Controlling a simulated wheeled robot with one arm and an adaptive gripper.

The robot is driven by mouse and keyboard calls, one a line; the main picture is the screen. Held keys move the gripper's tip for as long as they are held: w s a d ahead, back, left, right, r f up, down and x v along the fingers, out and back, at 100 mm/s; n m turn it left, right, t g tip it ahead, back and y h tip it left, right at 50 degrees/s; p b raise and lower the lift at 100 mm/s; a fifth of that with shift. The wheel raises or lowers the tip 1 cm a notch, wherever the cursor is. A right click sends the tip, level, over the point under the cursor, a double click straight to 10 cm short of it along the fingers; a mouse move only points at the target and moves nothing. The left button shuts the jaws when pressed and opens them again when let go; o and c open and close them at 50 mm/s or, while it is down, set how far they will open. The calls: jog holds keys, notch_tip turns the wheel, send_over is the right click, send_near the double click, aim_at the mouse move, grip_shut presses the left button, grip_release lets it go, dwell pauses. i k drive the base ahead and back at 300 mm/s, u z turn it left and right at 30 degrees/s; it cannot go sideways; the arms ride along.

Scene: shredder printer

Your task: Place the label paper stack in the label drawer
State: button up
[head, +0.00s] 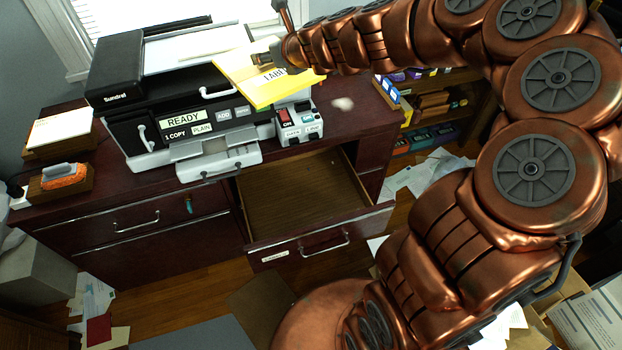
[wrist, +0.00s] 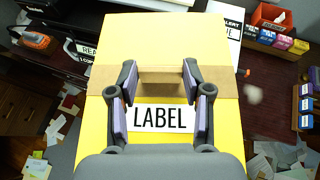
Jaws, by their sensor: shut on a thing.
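The label paper stack (head: 262,80) is yellow with a white LABEL tag and a brown band. It is held up in front of the printer's right side, above the desk. In the wrist view the stack (wrist: 200,40) fills the middle. My gripper (wrist: 160,80) is shut on a raised brown piece of the band. In the head view my gripper (head: 268,56) meets the stack at its upper edge. An open, empty-looking drawer (head: 300,195) sticks out of the desk below and to the right of the printer. A small label on its front (head: 275,256) is too small to read.
The black printer (head: 140,90) with READY and PLAIN tags stands on the dark red desk (head: 95,195). A small switch box (head: 297,122) stands at its right. Papers litter the floor. Shelves (head: 435,105) stand behind right.

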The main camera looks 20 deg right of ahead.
aim_at(284, 215)
jog(key=z, duration=0.05)
jog(key=k, duration=0.95)
jog(key=u, duration=1.25)
jog(key=i, duration=0.85)
jog(key=u, duration=0.35)
